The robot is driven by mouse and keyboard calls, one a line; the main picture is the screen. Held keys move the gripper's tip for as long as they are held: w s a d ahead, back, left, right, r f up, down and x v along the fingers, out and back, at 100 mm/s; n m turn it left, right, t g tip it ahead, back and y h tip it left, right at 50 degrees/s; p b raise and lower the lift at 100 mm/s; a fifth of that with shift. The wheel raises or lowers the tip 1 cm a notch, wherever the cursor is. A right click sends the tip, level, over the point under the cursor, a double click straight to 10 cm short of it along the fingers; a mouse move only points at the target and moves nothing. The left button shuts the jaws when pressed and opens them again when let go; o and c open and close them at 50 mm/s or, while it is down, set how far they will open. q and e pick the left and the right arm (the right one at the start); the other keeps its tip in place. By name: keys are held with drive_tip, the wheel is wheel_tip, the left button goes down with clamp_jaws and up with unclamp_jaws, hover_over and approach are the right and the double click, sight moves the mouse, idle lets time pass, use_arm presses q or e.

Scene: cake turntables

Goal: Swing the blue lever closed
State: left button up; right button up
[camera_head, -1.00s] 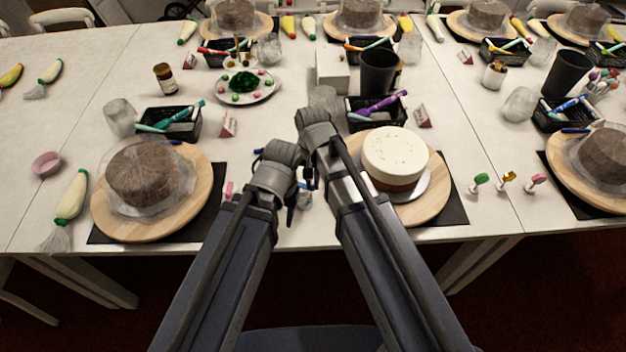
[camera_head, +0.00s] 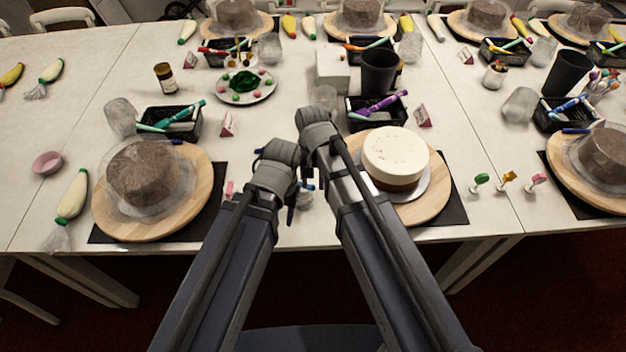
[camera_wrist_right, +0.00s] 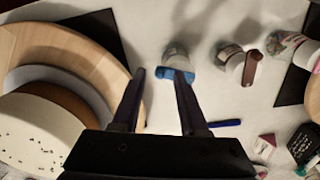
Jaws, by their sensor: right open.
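A small clear container with a blue part (camera_wrist_right: 178,62), which I take for the blue lever, stands on the white table in the right wrist view. A small blue patch (camera_head: 308,187) shows beside my right arm in the head view; I cannot tell its shape. My right gripper (camera_wrist_right: 159,74) is open, its dark fingers reaching toward the container. The right fingertip overlaps its lower edge in the picture; I cannot tell if they touch. My left arm's wrist (camera_head: 277,170) shows in the head view, but its jaw gap is not clear.
A white-topped cake (camera_head: 394,155) on a wooden turntable (camera_head: 430,205) stands close to the right arm. Two containers, one with a brown lever (camera_wrist_right: 252,68) and one pinkish (camera_wrist_right: 285,45), stand to the right in the wrist view. A blue stick (camera_wrist_right: 225,123) lies nearby.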

sight(313, 186)
wheel_tip(313, 186, up, 8)
drive_tip(key=p, duration=0.7)
drive_tip(key=shift+f, duration=0.15)
drive_tip(key=shift+f, duration=0.1)
drive_tip(key=s+d+n, duration=0.1)
drive_tip(key=s+d, duration=0.1)
drive_tip(key=d, duration=0.5)
drive_tip(key=s+d+n, duration=0.2)
drive_tip(key=s+d, duration=0.1)
drive_tip(key=d, duration=0.4)
drive_tip(key=s+a+n+h, duration=0.1)
drive_tip(key=s+a+n, duration=0.2)
drive_tip(key=a, duration=0.7)
drive_tip(key=s, duration=0.2)
drive_tip(key=shift+s+a+n, duration=0.3)
drive_tip(key=shift+a, duration=0.05)
